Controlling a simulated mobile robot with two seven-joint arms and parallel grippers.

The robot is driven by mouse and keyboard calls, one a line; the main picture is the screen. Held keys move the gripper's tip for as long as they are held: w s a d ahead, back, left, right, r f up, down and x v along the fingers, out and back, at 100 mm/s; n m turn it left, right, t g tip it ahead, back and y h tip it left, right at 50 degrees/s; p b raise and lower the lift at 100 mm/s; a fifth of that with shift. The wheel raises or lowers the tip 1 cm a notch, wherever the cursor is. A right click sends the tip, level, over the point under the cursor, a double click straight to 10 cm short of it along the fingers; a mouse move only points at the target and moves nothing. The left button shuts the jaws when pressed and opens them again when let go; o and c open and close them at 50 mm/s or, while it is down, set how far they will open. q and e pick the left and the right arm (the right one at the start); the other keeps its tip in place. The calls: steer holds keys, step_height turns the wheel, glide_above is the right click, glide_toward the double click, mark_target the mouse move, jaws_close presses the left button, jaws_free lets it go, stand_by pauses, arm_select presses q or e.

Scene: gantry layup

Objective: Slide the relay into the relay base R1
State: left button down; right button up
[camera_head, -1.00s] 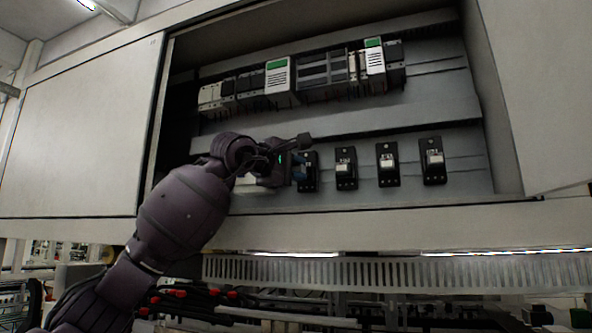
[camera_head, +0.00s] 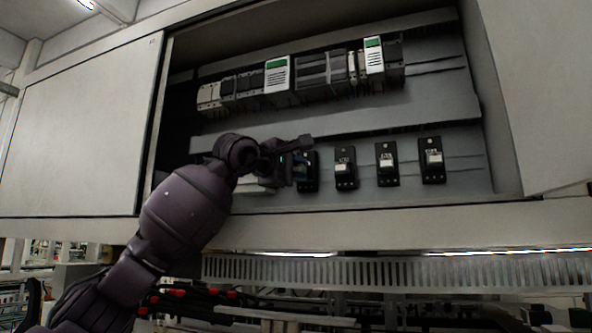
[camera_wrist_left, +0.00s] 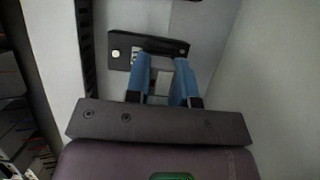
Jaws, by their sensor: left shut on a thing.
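My left gripper (camera_head: 299,170) is in front of the leftmost black relay base (camera_head: 312,178) on the lower rail of the cabinet. In the left wrist view its two blue fingers (camera_wrist_left: 161,82) are shut on the relay (camera_wrist_left: 161,79), a pale grey block. The relay's far end meets the black base (camera_wrist_left: 120,52) in that view; I cannot tell how deep it sits. The gripper and arm hide part of this base in the head view, and its label is not readable. My right gripper is not in view.
Three more black bases (camera_head: 345,184) with pale blocks stand to the right on the same rail. A row of modules (camera_head: 320,75) fills the upper rail. The cabinet's side wall (camera_head: 496,110) and bottom edge (camera_head: 380,224) bound the space.

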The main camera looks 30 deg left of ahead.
arm_select(q)
steer(key=shift+w+a, duration=0.1)
steer(key=shift+w, duration=0.25)
steer(key=c, duration=1.2)
jaws_free()
steer(key=o, duration=0.3)
steer(key=shift+w+f, duration=0.1)
steer(key=shift+w, duration=0.05)
steer(key=s+b, duration=0.1)
steer(key=s, duration=0.2)
steer(key=s+a+b, duration=0.1)
steer(key=s, duration=0.2)
steer(key=s+b, duration=0.1)
steer(key=s, duration=0.2)
steer(key=shift+s+a, duration=0.3)
steer(key=shift+s, duration=0.5)
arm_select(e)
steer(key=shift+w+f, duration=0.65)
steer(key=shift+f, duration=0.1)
